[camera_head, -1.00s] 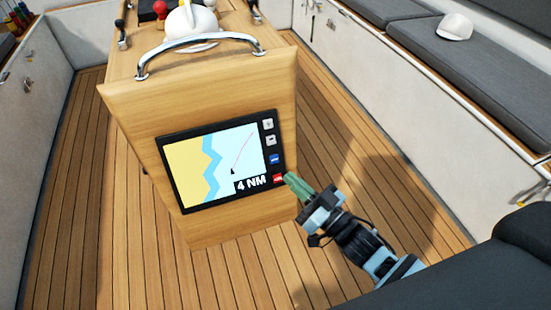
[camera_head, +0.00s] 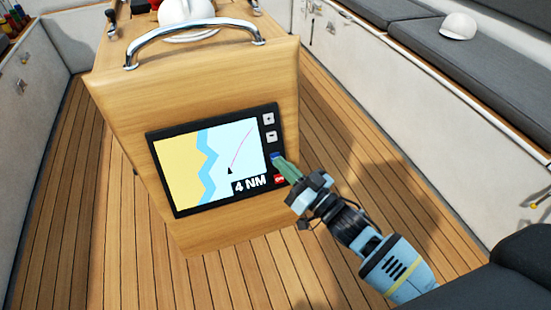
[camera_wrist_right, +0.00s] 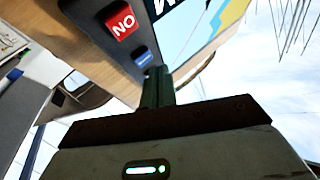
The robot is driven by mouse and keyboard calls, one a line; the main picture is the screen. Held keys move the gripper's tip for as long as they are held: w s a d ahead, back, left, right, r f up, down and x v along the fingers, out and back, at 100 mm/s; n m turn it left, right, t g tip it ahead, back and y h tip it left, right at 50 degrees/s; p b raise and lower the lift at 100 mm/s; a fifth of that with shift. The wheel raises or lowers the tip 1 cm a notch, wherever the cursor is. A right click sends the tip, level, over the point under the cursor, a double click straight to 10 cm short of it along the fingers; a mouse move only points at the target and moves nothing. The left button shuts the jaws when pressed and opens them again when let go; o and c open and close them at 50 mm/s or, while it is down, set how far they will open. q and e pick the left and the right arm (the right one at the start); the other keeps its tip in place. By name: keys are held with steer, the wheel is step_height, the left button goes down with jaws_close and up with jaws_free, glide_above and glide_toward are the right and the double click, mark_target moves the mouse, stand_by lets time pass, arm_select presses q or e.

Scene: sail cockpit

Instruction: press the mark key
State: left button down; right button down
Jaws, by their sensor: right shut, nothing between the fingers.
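The chart plotter (camera_head: 166,133) is set in the front of the wooden console, with a column of keys on the right of its screen. The blue key (camera_head: 275,156) is third from the top; it also shows in the right wrist view (camera_wrist_right: 144,58). The red key (camera_head: 279,179) with white lettering is below it and also shows in the right wrist view (camera_wrist_right: 121,21). My right gripper (camera_head: 281,164) is shut and empty. Its green fingertips overlap the blue key's lower edge; I cannot tell whether they touch it. My left gripper is out of view.
A plus key (camera_head: 268,118) and a minus key (camera_head: 271,136) sit above the blue one. A chrome rail (camera_head: 190,27) arches over the console top. Cushioned benches (camera_head: 480,65) line the right side. The wooden floor (camera_head: 380,170) around the console is clear.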

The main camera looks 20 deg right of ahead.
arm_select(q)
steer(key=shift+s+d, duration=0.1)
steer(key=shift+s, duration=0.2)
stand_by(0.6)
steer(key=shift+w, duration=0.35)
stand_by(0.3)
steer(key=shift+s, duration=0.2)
arm_select(e)
steer(key=shift+w, duration=0.1)
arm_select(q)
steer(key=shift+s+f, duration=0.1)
arm_select(e)
steer(key=shift+w, duration=0.1)
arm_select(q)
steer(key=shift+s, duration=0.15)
arm_select(e)
steer(key=shift+w+f, duration=0.2)
